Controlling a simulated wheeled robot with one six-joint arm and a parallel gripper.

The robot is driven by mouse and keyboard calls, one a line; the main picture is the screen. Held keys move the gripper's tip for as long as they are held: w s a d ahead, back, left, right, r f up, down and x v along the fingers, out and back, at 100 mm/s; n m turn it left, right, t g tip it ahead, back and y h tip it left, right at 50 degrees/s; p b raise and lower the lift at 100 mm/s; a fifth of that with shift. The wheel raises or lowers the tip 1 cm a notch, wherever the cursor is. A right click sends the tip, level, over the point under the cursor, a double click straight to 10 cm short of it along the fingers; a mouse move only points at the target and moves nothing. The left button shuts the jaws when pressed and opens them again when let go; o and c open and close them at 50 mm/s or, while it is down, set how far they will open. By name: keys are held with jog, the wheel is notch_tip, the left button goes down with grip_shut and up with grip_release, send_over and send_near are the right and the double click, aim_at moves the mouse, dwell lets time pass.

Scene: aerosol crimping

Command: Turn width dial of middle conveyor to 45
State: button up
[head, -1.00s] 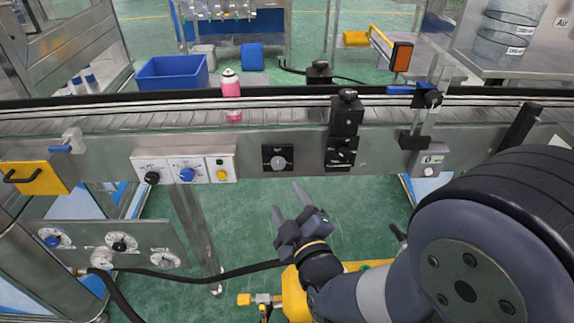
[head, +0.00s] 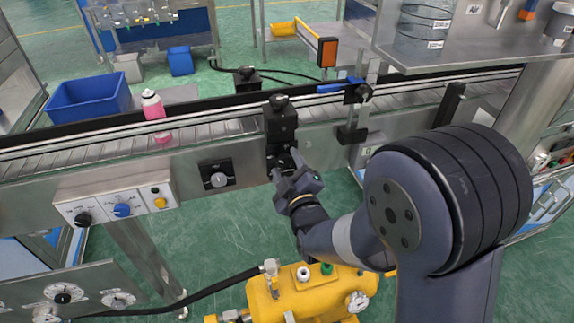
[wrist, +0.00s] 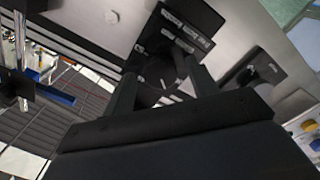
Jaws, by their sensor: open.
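A black dial plate (head: 281,157) sits on the conveyor's front rail, below a black block with a knob on top (head: 280,105). My gripper (head: 285,167) is right in front of this plate, its fingers apart and partly covering it. In the wrist view the plate (wrist: 182,30) shows white markings, too blurred to read, and its dark round dial (wrist: 160,72) lies between the open fingers (wrist: 164,80). I cannot tell whether the fingers touch the dial. A second black plate with a grey knob (head: 217,179) is to the left; its labels are unreadable.
A control panel (head: 115,205) with black, blue and yellow knobs is at the left. A pink bottle (head: 154,115) stands on the conveyor belt (head: 215,128). A clamp bracket (head: 354,115) is right of the dial. A yellow tank (head: 310,290) stands below my arm.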

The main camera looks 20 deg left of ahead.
jog(key=shift+c, duration=0.4)
jog(key=c, duration=0.9)
jog(key=shift+f+m+b, duration=0.15)
jog(key=shift+m+b, duration=0.15)
jog(key=shift+b, duration=0.35)
jog(key=m+b, duration=0.2)
jog(key=b, duration=0.1)
jog(key=shift+a+f, duration=0.1)
jog(key=m+b, duration=0.4)
jog(key=b, duration=0.2)
jog(key=m+b, duration=0.3)
jog(key=m, duration=0.1)
jog(key=shift+b, duration=0.4)
jog(key=m+b, duration=0.3)
jog(key=shift+r, duration=0.2)
